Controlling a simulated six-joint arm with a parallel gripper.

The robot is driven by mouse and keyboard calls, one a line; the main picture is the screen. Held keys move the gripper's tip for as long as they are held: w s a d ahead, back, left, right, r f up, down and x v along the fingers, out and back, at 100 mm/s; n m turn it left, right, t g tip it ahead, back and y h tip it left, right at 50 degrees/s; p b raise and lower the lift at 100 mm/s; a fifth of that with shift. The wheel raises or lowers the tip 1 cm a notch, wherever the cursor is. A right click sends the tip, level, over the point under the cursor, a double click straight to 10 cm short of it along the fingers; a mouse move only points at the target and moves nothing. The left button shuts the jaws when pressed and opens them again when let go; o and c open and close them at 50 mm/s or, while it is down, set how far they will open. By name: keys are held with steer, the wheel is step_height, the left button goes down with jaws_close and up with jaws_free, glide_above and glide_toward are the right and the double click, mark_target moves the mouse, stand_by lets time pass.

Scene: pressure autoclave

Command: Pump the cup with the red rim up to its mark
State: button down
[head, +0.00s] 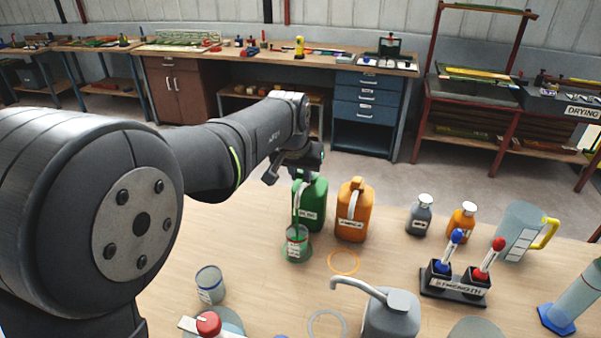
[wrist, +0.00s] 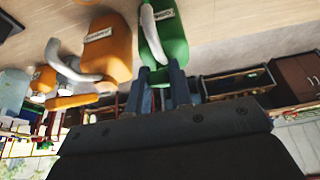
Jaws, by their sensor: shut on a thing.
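A small cup (head: 297,243) with a pale label stands under the spout of the green jug (head: 314,200); a trace of red shows near its rim. A thin green streak runs from the spout down into the cup, and the cup's lower part looks green. The fill level against its mark is too small to read. My gripper (head: 304,174) is at the top of the green jug, shut on it. In the wrist view the fingers (wrist: 162,76) close around the top of the green jug (wrist: 170,40), hiding the part they hold.
An orange jug (head: 354,210) stands close right of the green one, with an orange ring (head: 344,262) before it. A blue-rimmed cup (head: 210,284), a grey spouted jug (head: 391,315), a strength stand (head: 453,287) and a clear pitcher (head: 517,232) stand around the table.

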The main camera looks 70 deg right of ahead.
steer(key=shift+a+f+h, duration=0.25)
steer(key=shift+f+h, duration=0.25)
steer(key=shift+h, duration=0.05)
steer(key=shift+a+f+h, duration=0.2)
steer(key=shift+f+h, duration=0.25)
steer(key=shift+h, duration=0.1)
steer(key=c, duration=1.3)
jaws_free()
steer(key=v, duration=1.7)
steer(key=shift+a+r, duration=0.1)
steer(key=shift+r, duration=0.1)
